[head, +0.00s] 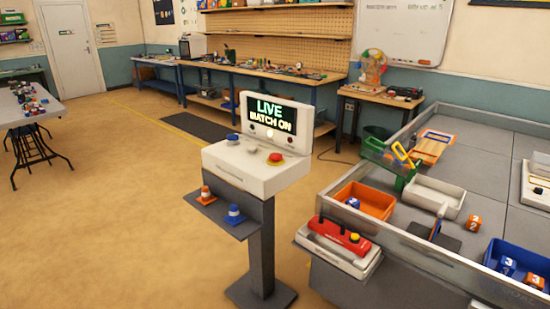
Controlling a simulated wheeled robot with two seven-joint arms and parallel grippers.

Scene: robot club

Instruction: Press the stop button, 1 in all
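A white control console (250,178) stands on a dark post in the middle of the head view. Neither of my grippers shows in the view, and nothing touches the red button.
The floor (120,235) left of the console is clear.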

